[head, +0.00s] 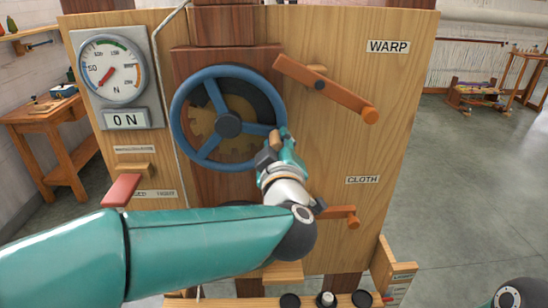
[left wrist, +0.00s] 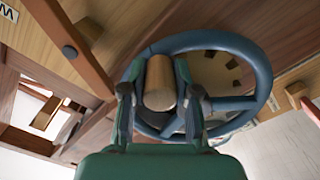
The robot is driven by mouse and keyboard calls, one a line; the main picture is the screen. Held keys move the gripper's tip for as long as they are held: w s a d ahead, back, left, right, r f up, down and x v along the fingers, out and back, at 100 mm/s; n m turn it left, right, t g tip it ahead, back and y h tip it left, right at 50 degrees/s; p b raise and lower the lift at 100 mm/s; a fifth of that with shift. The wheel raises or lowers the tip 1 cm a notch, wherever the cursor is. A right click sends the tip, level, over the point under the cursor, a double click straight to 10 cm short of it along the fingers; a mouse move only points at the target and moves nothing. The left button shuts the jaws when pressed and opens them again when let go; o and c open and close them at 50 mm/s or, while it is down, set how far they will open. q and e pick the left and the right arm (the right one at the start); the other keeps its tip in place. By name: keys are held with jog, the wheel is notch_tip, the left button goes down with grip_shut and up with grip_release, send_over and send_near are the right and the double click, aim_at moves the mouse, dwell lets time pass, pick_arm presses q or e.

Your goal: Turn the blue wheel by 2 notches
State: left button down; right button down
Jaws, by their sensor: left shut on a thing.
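The blue wheel (head: 228,118) is upright on the wooden panel, with a dark hub and a toothed wooden disc behind its spokes. My left gripper (head: 276,143) is at the wheel's right side, slightly below hub height. In the left wrist view the blue wheel (left wrist: 262,68) fills the upper middle. There my left gripper (left wrist: 160,92) has its two fingers on either side of the wheel's wooden handle (left wrist: 160,78) and is shut on it. The fingers partly hide the rim. My right gripper is not in view.
A gauge (head: 111,68) with a red needle and a display (head: 126,119) are left of the wheel. A wooden lever (head: 325,88) by the WARP label slopes down to the right. A shorter lever (head: 340,213) is below CLOTH. A red handle (head: 122,190) sticks out at lower left.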

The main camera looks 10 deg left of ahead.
pick_arm(q)
jog(key=shift+a+r+n, duration=0.15)
jog(key=shift+r+n, duration=0.85)
jog(key=shift+r, duration=0.1)
jog(key=c, duration=0.9)
grip_release()
jog(key=shift+o, duration=0.2)
jog(key=shift+f, duration=0.15)
jog(key=shift+s, duration=0.1)
jog(key=s+d, duration=0.2)
jog(key=s, duration=0.9)
jog(key=shift+s+d, duration=0.25)
jog(key=shift+d, duration=0.05)
jog(key=shift+f, duration=0.15)
